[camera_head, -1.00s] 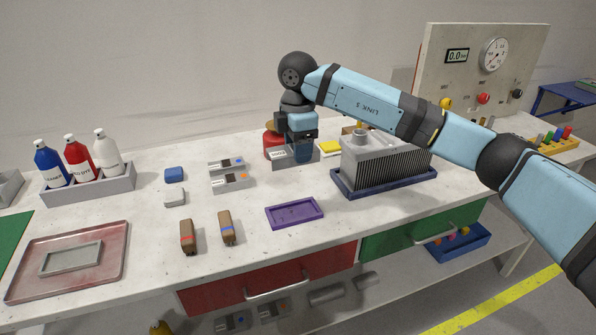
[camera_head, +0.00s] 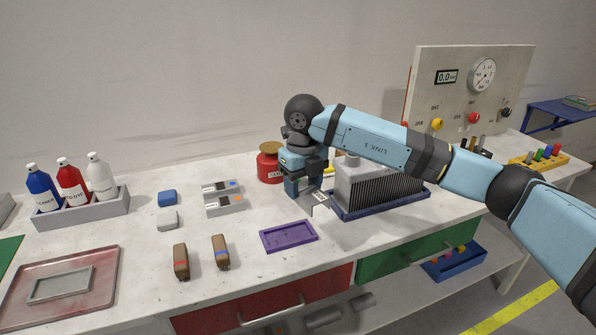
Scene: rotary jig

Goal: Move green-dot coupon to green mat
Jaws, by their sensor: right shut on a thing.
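My right gripper (camera_head: 308,192) is over the bench, left of the finned grey block, pointing down. It is shut on a small grey metal piece (camera_head: 321,203), which sticks out below the fingers and looks like a coupon. Its dot cannot be made out. Two similar grey coupons lie on the bench at left of centre, one with a blue dot (camera_head: 221,187) and one with an orange dot (camera_head: 225,205). A corner of the green mat (camera_head: 9,246) shows at the left edge; the rest is out of frame. My left gripper is not in view.
A purple tray (camera_head: 289,236) lies in front of the gripper. The finned block (camera_head: 381,192) stands close on its right, a red can (camera_head: 270,163) behind. Two brown blocks, a reddish tray (camera_head: 100,285) and a bottle rack (camera_head: 84,213) stand to the left.

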